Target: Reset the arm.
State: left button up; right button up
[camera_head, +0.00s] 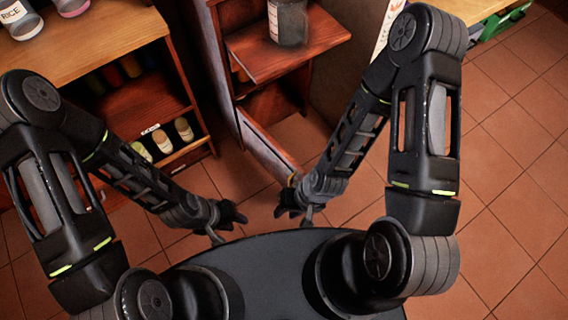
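My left gripper (228,226) is low in the middle of the view, just beyond the front edge of my own dark base. My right gripper (294,208) is a short way to its right, at about the same height. Both arms are bent inward, and the grippers point toward each other with a gap between them. I see no object at either gripper. The fingers are small and dark, so whether they are open or shut does not show.
A wooden counter (95,45) with jars stands at the upper left, with bottles (184,129) on a shelf below. A wooden shelf (262,55) at the top middle holds a grey canister (288,22). Tiled floor (510,190) is clear on the right.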

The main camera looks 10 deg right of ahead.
notch_tip(320, 180, up, 6)
jog(key=p, duration=0.5)
jog(key=shift+f, duration=0.25)
